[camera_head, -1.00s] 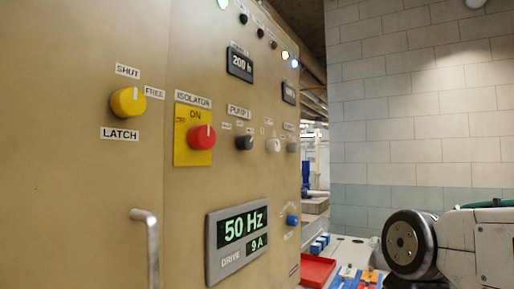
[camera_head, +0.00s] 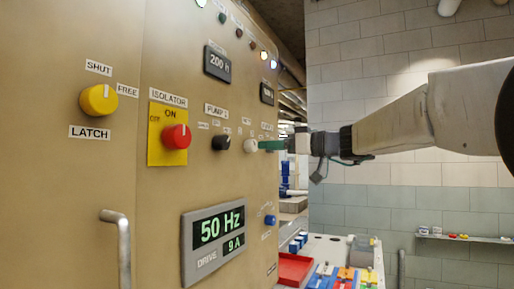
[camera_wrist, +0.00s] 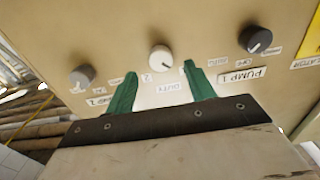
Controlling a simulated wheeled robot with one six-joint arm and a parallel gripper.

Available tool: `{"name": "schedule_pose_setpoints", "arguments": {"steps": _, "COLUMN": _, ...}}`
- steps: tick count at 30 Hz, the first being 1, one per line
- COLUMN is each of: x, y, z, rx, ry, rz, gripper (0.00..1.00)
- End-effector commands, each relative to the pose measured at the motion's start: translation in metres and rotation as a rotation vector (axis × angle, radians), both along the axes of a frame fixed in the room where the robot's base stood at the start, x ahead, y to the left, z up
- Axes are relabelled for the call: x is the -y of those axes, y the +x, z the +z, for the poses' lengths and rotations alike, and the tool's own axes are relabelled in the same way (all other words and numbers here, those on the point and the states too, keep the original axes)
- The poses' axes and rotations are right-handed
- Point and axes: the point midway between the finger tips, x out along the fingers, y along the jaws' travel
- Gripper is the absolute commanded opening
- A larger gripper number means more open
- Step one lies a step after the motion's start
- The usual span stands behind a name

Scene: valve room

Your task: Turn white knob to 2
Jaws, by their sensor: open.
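The white knob (camera_head: 251,146) is on the tan panel, between a dark knob on its left and a grey knob on its right. In the wrist view the white knob (camera_wrist: 160,58) shows beyond and between the two green fingertips, with a "2" label beside it and a "DUTY" label near it. The wrist picture is turned over, so the labels read upside down. My gripper (camera_head: 268,146) is open, with its green fingers pointing at the panel close to the white knob. In the wrist view my gripper (camera_wrist: 158,82) has nothing between its fingers.
A black knob (camera_wrist: 256,40) labelled PUMP 1 and a grey knob (camera_wrist: 82,76) flank the white one closely. A red isolator knob (camera_head: 176,137), a yellow knob (camera_head: 99,99) and a metal handle (camera_head: 118,245) lie left. A red tray (camera_head: 294,269) sits below right.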

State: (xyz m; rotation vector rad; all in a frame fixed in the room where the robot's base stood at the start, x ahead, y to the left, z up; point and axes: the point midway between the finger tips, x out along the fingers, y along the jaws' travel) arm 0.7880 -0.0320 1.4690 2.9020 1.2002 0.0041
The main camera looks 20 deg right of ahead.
Motion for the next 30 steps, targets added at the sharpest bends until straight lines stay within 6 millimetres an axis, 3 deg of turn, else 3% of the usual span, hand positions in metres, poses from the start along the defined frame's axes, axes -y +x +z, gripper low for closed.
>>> {"name": "schedule_pose_setpoints", "arguments": {"steps": 9, "x": -0.032, "y": 0.031, "z": 0.000, "rx": -0.001, "ry": 0.000, "rz": 0.003, "gripper": 0.54}}
{"name": "schedule_pose_setpoints", "arguments": {"steps": 20, "x": -0.037, "y": 0.035, "z": 0.000, "rx": -0.003, "ry": 0.000, "rz": 0.001, "gripper": 0.54}}
{"name": "schedule_pose_setpoints", "arguments": {"steps": 24, "x": -0.036, "y": 0.035, "z": 0.000, "rx": -0.003, "ry": 0.000, "rz": 0.001, "gripper": 0.15}}
{"name": "schedule_pose_setpoints", "arguments": {"steps": 25, "x": -0.036, "y": 0.035, "z": 0.000, "rx": -0.003, "ry": 0.000, "rz": 0.001, "gripper": 0.09}}
{"name": "schedule_pose_setpoints", "arguments": {"steps": 30, "x": -0.036, "y": 0.035, "z": 0.000, "rx": -0.005, "ry": 0.002, "rz": 0.001, "gripper": 0.09}}
